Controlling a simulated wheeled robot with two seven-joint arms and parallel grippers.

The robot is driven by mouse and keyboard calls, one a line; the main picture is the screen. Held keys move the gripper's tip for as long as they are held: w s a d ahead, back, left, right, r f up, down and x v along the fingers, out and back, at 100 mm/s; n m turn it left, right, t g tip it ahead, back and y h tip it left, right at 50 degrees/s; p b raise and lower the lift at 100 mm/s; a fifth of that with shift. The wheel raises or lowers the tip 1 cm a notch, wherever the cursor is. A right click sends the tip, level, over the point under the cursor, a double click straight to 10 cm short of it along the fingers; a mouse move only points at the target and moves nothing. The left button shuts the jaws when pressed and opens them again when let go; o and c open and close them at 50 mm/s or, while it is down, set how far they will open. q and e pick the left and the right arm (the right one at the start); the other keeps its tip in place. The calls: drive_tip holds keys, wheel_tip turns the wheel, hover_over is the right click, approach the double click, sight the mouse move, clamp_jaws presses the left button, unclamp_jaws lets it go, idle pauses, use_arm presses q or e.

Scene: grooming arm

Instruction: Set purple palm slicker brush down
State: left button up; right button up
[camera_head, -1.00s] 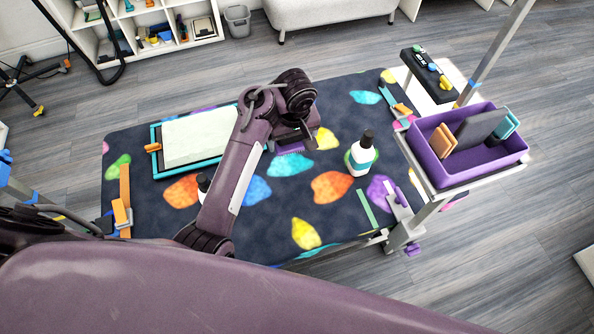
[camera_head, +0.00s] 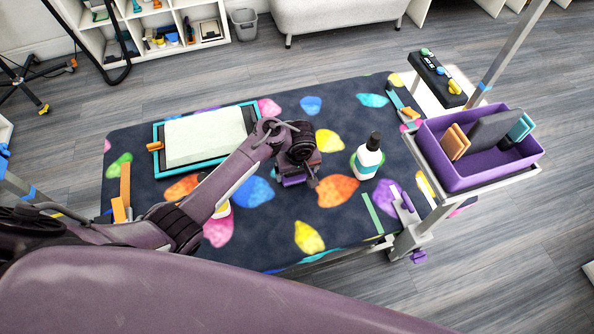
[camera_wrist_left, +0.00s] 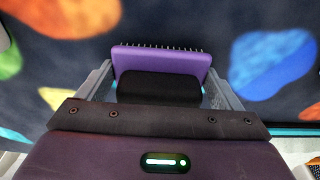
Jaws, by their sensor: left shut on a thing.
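The purple palm slicker brush (camera_wrist_left: 160,58) shows in the left wrist view as a purple plate with a row of fine pins along its top edge and a black grip. My left gripper (camera_wrist_left: 158,88) is shut on it, with one finger on each side of the black grip. In the head view my left gripper (camera_head: 303,174) is over the middle of the dark patterned table mat (camera_head: 285,215), and the brush (camera_head: 292,181) is mostly hidden under it. I cannot tell whether the brush touches the mat. My right gripper is not in view.
A white bottle with a black cap (camera_head: 367,157) stands right of the gripper. A teal-framed tray (camera_head: 250,106) lies at the back left. A purple bin (camera_head: 470,178) with several tools is at the right. The front middle of the mat is mostly clear.

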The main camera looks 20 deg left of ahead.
sight(299, 178)
use_arm(q)
drive_tip(key=shift+f, duration=0.15)
drive_tip(key=o, duration=0.7)
drive_tip(key=shift+r, duration=0.3)
drive_tip(key=shift+s+d+r+p, duration=0.15)
drive_tip(key=shift+s+r+p, duration=0.15)
drive_tip(key=shift+r, duration=1.65)
drive_tip(key=shift+s+d+r+p, duration=0.2)
drive_tip(key=shift+r+p, duration=0.1)
drive_tip(key=shift+r, duration=1.65)
drive_tip(key=shift+s+d+r+p, duration=0.2)
drive_tip(key=shift+r+p, duration=0.1)
drive_tip(key=shift+r, duration=1.65)
